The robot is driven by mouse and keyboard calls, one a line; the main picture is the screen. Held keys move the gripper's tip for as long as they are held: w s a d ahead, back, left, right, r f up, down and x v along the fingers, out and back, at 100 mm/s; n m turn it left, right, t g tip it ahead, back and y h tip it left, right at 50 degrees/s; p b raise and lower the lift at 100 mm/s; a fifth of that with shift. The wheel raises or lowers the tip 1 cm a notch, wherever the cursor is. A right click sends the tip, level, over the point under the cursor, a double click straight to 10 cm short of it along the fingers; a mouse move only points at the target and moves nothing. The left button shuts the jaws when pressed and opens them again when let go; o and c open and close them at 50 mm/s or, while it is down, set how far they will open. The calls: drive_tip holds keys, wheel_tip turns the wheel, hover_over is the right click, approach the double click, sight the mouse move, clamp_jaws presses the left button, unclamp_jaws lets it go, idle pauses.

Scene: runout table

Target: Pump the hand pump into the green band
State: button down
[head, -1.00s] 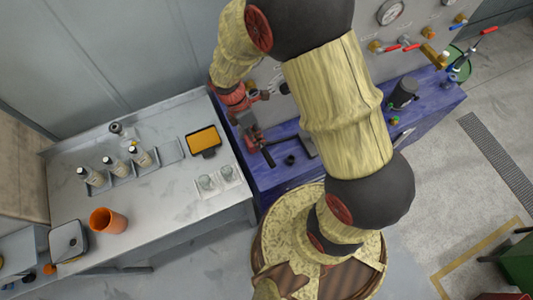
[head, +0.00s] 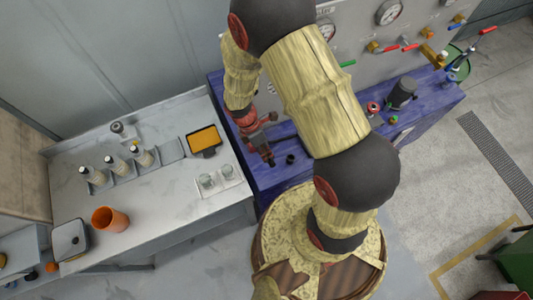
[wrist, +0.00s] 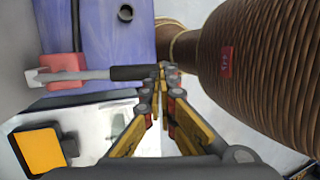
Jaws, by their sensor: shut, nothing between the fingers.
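The hand pump shows in the wrist view as a red body (wrist: 62,66) on the blue bench, with a grey lever (wrist: 90,75) ending in a black handle (wrist: 133,72). My gripper (wrist: 163,72) is shut and empty, its fingertips at the free end of the handle. I cannot tell whether they touch it. In the head view my gripper (head: 265,150) is over the bench's left end and hides most of the pump. Round gauges, one at the top (head: 389,12) and one partly behind my arm (head: 327,31), are on the grey panel. No green band can be made out on them.
The blue bench (head: 440,98) carries a small black cup (head: 290,159) near the pump and a dark cylinder (head: 402,92) at right. A grey table (head: 150,205) at left holds bottles, an orange cup (head: 108,219) and a yellow-faced device (head: 203,140). Coloured valves line the panel.

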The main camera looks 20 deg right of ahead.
drive_tip(key=shift+f, duration=0.1)
drive_tip(key=shift+s+f+t+b, duration=0.45)
drive_tip(key=shift+f+t+b, duration=0.05)
drive_tip(key=shift+f+b, duration=0.4)
drive_tip(key=a+b+x, duration=0.1)
drive_tip(key=b+x, duration=0.4)
drive_tip(key=x, duration=0.3)
drive_tip(key=shift+s+a+f, duration=0.2)
drive_tip(key=shift+s+f, duration=0.05)
drive_tip(key=shift+s, duration=0.15)
wheel_tip(320, 180, up, 14)
drive_tip(key=s+a+p, duration=0.1)
drive_tip(key=a+p, duration=0.2)
drive_tip(key=p, duration=0.1)
drive_tip(key=shift+t, duration=0.3)
